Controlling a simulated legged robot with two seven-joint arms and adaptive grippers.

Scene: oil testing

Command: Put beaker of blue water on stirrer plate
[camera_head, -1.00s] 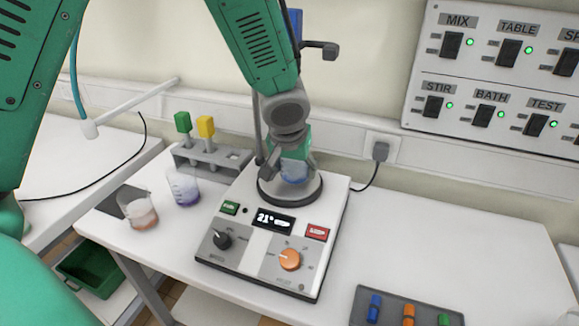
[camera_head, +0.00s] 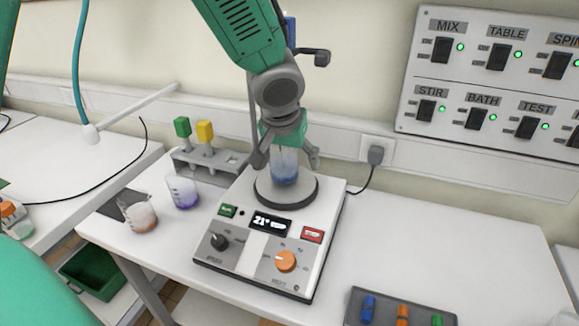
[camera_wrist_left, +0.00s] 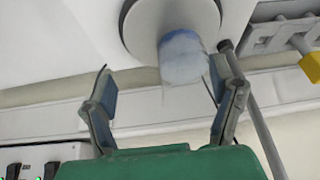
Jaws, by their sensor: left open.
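The beaker of blue water (camera_head: 285,167) stands upright on the round dark stirrer plate (camera_head: 288,199) of the white stirrer unit. My left gripper (camera_head: 286,158) is open, just above and behind the beaker, with a finger on either side of its upper part. In the left wrist view, the beaker (camera_wrist_left: 182,58) rests on the plate (camera_wrist_left: 140,30). The open fingers (camera_wrist_left: 165,60) show clear gaps to the beaker there. My right gripper is not in view.
A beaker with purple liquid (camera_head: 183,191) and one with orange-red liquid (camera_head: 140,215) stand left of the stirrer. A grey rack (camera_head: 195,165) with green and yellow-topped items is behind them. A thin vertical rod (camera_head: 254,115) rises beside my gripper. The table's right side is mostly clear.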

